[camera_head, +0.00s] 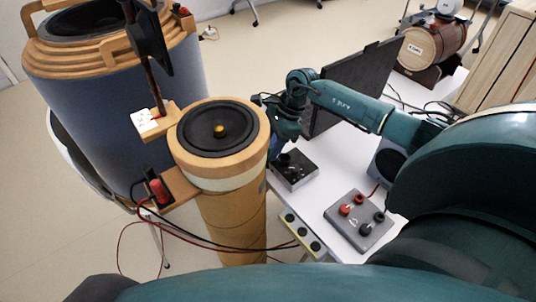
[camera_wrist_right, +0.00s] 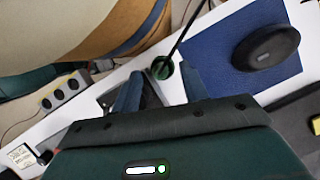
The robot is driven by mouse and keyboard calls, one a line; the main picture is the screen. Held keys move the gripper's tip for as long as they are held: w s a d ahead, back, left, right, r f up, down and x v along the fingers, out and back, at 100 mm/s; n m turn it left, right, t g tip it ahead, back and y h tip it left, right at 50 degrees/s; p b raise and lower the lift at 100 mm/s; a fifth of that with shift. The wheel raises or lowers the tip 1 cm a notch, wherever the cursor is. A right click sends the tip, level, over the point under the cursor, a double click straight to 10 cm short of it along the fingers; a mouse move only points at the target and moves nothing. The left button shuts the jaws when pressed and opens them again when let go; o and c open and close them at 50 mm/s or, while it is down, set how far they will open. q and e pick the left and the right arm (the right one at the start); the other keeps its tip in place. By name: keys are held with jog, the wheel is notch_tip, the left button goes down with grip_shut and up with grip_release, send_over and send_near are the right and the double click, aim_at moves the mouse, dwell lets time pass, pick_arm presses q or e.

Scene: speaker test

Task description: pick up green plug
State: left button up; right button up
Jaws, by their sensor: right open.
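The green plug (camera_wrist_right: 162,68) shows in the right wrist view, with a dark cable or stem rising from it. It appears between and just beyond the blue fingertips of my right gripper (camera_wrist_right: 159,76), which is open and empty. I cannot tell the exact gap between fingers and plug. In the head view my right gripper (camera_head: 282,133) points down over the white table, beside the tall wooden speaker; the plug is hidden there. My left gripper is not in view.
The wooden speaker (camera_head: 186,165) stands close left of my right gripper. A dark box (camera_head: 295,170) and a grey terminal box (camera_head: 362,220) sit on the white table (camera_head: 318,206). A black panel (camera_head: 350,85) stands behind. The wrist view shows a black round object (camera_wrist_right: 266,48) on a blue mat (camera_wrist_right: 215,45).

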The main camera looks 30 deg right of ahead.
grip_shut()
dwell(0.4)
jog(key=shift+r, duration=0.15)
notch_tip(320, 180, up, 10)
jog(key=shift+b, duration=0.4)
